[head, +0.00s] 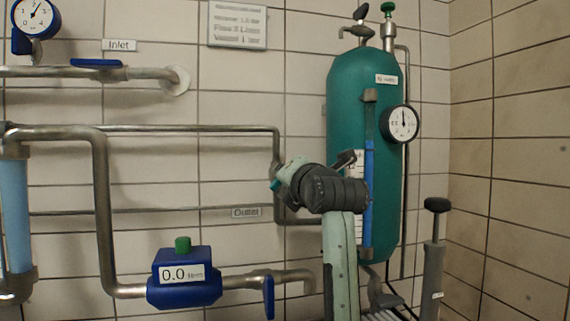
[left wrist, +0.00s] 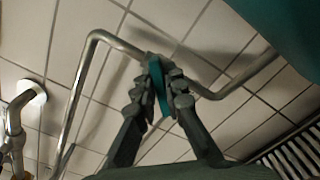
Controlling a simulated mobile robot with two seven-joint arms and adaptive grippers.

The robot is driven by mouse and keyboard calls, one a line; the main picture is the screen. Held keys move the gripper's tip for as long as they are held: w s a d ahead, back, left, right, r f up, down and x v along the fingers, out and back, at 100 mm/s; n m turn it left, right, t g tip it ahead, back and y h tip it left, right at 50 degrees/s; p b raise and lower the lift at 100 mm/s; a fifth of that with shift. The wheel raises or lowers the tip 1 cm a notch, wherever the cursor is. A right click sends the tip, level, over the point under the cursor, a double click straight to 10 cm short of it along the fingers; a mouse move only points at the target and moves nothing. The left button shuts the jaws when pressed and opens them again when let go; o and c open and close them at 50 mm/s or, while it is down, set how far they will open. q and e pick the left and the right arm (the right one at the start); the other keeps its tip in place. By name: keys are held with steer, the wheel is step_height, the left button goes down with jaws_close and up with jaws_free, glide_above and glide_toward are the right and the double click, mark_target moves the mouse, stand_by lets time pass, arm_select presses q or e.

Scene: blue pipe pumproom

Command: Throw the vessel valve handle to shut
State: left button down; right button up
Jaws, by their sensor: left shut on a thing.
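The vessel valve handle, a narrow teal lever (left wrist: 156,76), sits on a metal pipe (left wrist: 102,40) in the left wrist view. My left gripper (left wrist: 161,92) is shut on it, with a dark finger on each side. In the head view my wrist is in front of the teal vessel (head: 352,95) and reaches left to the vertical pipe beside it. There the valve and the fingers are mostly hidden by my wrist and arm. The handle's exact angle to the pipe cannot be told. My right gripper is not in view.
A round gauge (head: 401,124) is on the vessel, with a blue sight tube (head: 369,160) in front. A hand pump (head: 434,250) stands at the right. A blue flow meter (head: 184,279) and blue-handled valve (head: 268,297) are lower left. A blue inlet handle (head: 97,63) is upper left.

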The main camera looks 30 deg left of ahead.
arm_select(q)
steer(key=m+p, duration=0.3)
steer(key=shift+m, duration=0.4)
steer(key=shift+f+m+p, duration=0.15)
steer(key=shift+m+p, duration=0.2)
steer(key=shift+m, duration=0.85)
steer(key=shift+f+m, duration=0.1)
steer(key=shift+m, duration=1.1)
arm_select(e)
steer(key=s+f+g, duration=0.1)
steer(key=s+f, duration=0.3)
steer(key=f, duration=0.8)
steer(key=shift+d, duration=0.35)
arm_select(q)
steer(key=c, duration=1.6)
jaws_free()
steer(key=shift+d, duration=0.1)
